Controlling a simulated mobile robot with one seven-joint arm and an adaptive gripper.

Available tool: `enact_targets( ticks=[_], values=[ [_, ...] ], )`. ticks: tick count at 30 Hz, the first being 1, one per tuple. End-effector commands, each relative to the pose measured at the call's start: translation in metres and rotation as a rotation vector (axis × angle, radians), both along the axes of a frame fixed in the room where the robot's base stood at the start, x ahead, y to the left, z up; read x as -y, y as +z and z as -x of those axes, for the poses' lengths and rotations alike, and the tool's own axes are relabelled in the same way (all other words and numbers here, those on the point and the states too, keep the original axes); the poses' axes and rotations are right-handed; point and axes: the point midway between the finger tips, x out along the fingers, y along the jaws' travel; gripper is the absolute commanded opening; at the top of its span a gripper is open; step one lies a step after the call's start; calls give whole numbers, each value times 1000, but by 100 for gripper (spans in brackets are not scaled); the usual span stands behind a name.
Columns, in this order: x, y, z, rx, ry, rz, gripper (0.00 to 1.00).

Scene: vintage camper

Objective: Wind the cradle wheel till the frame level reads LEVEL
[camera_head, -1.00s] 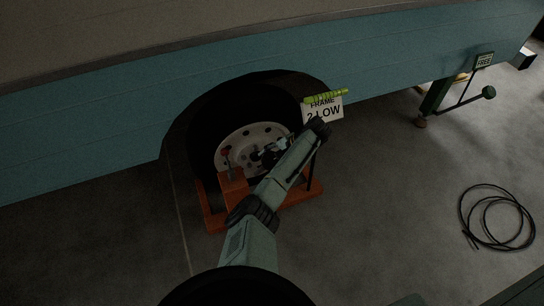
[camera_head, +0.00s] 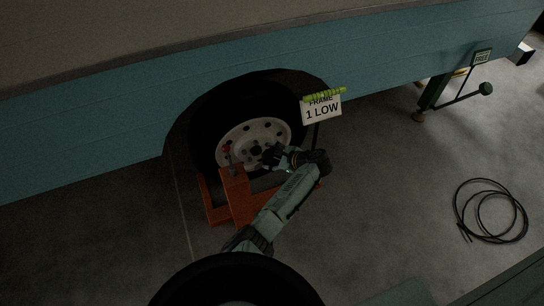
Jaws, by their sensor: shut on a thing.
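The frame level is a yellow-green vial (camera_head: 324,95) above a white sign (camera_head: 321,111) that reads "FRAME 1 LOW". It hangs at the right edge of the wheel arch. The orange cradle (camera_head: 237,199) stands on the floor around the foot of the camper's tyre (camera_head: 203,128). My gripper (camera_head: 269,156) is in front of the pale wheel hub, over the cradle. It is shut on what seems to be the cradle wheel, which my dark fingers and wrist mostly hide. A small red part (camera_head: 226,149) shows left of it.
The blue camper side (camera_head: 90,156) overhangs the arch. A green stabiliser leg (camera_head: 436,93) with a crank and a "FREE" tag (camera_head: 482,57) stands at the right. A coiled black hose (camera_head: 490,212) lies on the floor. The floor between cradle and hose is clear.

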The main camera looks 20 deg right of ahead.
Motion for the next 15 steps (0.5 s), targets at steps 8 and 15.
enact_targets(
  ticks=[8,15],
  values=[
    [-1,-2,2,-7,-226,-127,31],
    [-1,-2,2,-10,-424,-240,31]
  ],
)
